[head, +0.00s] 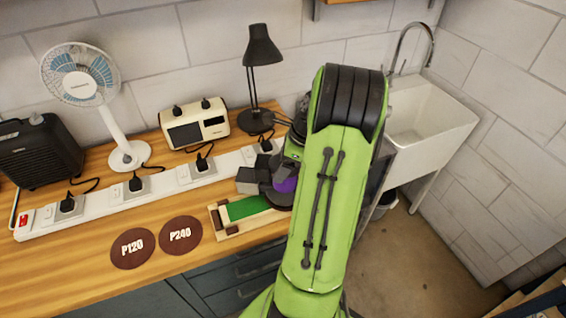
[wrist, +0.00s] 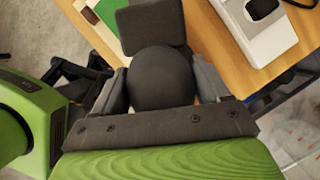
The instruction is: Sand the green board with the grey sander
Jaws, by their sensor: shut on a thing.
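The green board (head: 248,207) lies in a light wooden holder with dark blocks (head: 223,232) near the bench's front edge. A corner of the board also shows at the top left of the wrist view (wrist: 108,13). The grey sander (head: 277,196) is over the board's right end, with its boxy part toward the left and a purple patch on it. I cannot tell whether its pad touches the board. In the wrist view my gripper (wrist: 163,84) is shut on the sander's rounded dark body (wrist: 160,76). My arm hides the board's right end in the head view.
Sanding discs marked P120 (head: 132,248) and P240 (head: 181,235) lie left of the holder. Behind run a white power strip (head: 110,200) with plugs, a radio (head: 195,127), a lamp (head: 262,50) and a fan (head: 128,155). A sink (head: 430,118) stands right.

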